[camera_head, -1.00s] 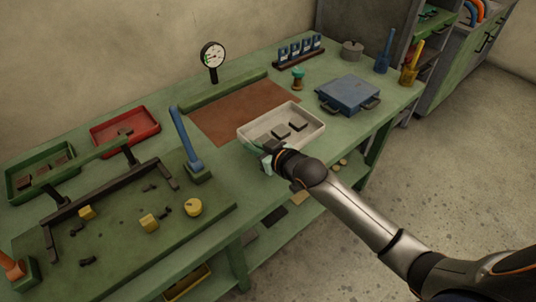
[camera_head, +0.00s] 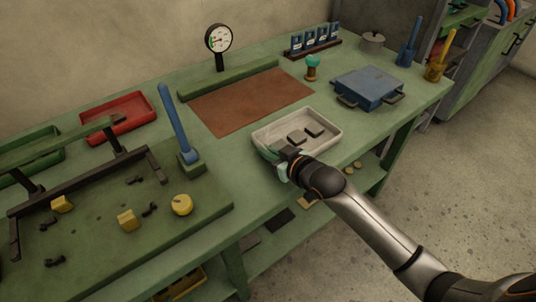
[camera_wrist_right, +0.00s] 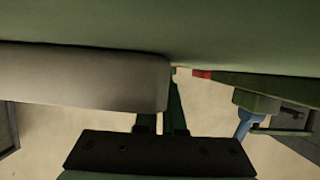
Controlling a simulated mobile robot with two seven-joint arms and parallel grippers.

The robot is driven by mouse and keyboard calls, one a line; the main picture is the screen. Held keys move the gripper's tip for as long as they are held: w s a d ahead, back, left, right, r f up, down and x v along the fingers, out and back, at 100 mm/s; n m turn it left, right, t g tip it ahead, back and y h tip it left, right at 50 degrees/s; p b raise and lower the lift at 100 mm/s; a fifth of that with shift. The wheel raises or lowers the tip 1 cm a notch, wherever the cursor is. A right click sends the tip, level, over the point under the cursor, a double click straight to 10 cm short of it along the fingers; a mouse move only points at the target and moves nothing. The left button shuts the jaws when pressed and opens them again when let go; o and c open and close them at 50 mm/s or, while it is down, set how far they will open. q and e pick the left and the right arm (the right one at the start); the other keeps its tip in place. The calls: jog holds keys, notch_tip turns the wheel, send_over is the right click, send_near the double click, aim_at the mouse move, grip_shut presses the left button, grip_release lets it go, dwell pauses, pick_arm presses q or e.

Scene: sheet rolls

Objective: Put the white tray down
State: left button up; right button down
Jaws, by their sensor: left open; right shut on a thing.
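The white tray (camera_head: 335,147) is over the front part of the green bench, in front of the brown mat, and looks about level. My right gripper (camera_head: 281,164) is shut on the tray's near left end. In the right wrist view, the tray's pale wall (camera_wrist_right: 90,78) runs in from the left, close to the green bench surface, and the right gripper's fingers (camera_wrist_right: 172,115) are at its end. I cannot tell whether the tray's underside touches the bench. My left gripper is not in view.
The brown mat (camera_head: 250,100) lies bare behind the tray. A blue lidded box (camera_head: 368,87) stands to the right, and a teal-topped stamp (camera_head: 312,68) behind. A blue-handled lever (camera_head: 178,125) and a green board (camera_head: 100,235) are at the left. The bench's front edge is close.

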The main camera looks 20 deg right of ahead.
jog(key=c, duration=1.4)
grip_release()
jog(key=o, duration=0.4)
jog(key=shift+s+r, duration=0.15)
jog(key=p+v, duration=0.1)
jog(key=v, duration=1)
jog(key=shift+s+d+r+p, duration=0.2)
jog(key=shift+s+r+p, duration=0.05)
jog(key=shift+s+p, duration=0.05)
